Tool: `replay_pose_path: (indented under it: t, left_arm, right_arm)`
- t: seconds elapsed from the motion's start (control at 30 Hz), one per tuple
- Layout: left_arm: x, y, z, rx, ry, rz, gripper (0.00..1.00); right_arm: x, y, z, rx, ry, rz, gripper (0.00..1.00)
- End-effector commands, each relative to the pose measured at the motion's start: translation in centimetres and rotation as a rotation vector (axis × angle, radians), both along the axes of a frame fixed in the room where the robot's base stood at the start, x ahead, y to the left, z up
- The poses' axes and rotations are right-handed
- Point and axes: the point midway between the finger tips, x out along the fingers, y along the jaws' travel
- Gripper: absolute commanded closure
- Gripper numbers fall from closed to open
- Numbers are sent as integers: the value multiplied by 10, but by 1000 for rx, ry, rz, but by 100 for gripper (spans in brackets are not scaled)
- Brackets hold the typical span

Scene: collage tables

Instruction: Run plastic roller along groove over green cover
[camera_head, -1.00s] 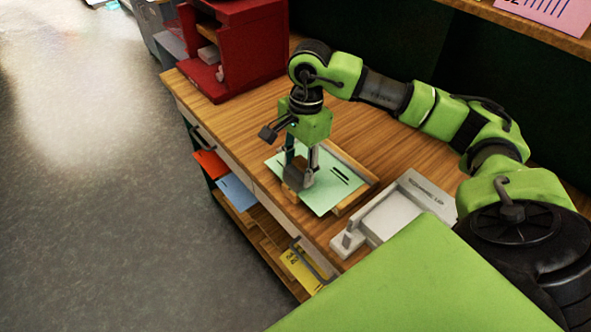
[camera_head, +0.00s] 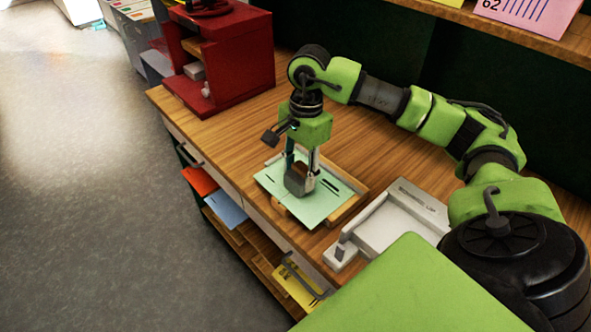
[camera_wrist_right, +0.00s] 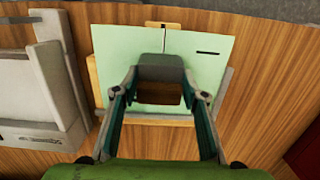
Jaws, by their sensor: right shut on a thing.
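The pale green cover (camera_head: 318,210) lies flat in a wooden tray (camera_head: 352,207) on the table. It has dark slots and a straight groove line across it. My right gripper (camera_head: 302,176) points down over the cover and is shut on the grey roller (camera_head: 296,185). In the right wrist view, the roller (camera_wrist_right: 160,66) is between the fingers of my right gripper (camera_wrist_right: 161,92), in line with the groove on the green cover (camera_wrist_right: 118,48). The roller's underside is hidden, so I cannot tell whether it touches the cover. My left gripper is out of view.
A pale grey square-up jig (camera_head: 395,225) stands on the table to the right of the tray. A red cabinet (camera_head: 225,60) stands at the table's far left. Open shelves with coloured sheets (camera_head: 228,208) are below the front edge. Bare wood (camera_head: 240,130) lies between cabinet and tray.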

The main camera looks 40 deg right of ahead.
Motion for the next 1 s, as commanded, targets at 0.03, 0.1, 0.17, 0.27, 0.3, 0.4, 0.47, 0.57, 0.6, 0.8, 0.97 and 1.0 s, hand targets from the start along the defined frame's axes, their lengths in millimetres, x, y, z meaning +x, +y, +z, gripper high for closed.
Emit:
replay_pose_path:
  t: [0.03,0.1,0.17,0.27,0.3,0.4,0.47,0.57,0.6,0.8,0.97,1.0]
  left_arm:
    - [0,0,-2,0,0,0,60]
    - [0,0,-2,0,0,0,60]
    - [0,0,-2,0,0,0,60]
    - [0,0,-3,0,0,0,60]
    - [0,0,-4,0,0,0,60]
    - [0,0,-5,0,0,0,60]
    - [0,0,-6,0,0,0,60]
    - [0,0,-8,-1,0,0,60]
    - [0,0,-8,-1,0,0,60]
    - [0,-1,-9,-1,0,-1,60]
    - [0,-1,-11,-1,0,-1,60]
    - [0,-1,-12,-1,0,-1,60]
  right_arm:
    - [0,-2,-2,-1,1,-1,79]
    - [0,-4,-1,0,2,0,79]
    - [0,-4,-1,0,2,1,79]
    - [0,-6,-1,-1,2,0,79]
    - [0,-8,-1,-1,2,0,79]
    - [1,-13,-1,-1,2,-2,79]
    - [1,-16,-1,-1,2,-2,79]
    - [1,-21,-1,-1,2,-1,79]
    - [1,-22,0,-1,2,-1,79]
    - [1,-25,0,0,2,0,79]
    - [2,-31,-1,0,2,-1,79]
    - [2,-33,-1,0,1,-2,79]
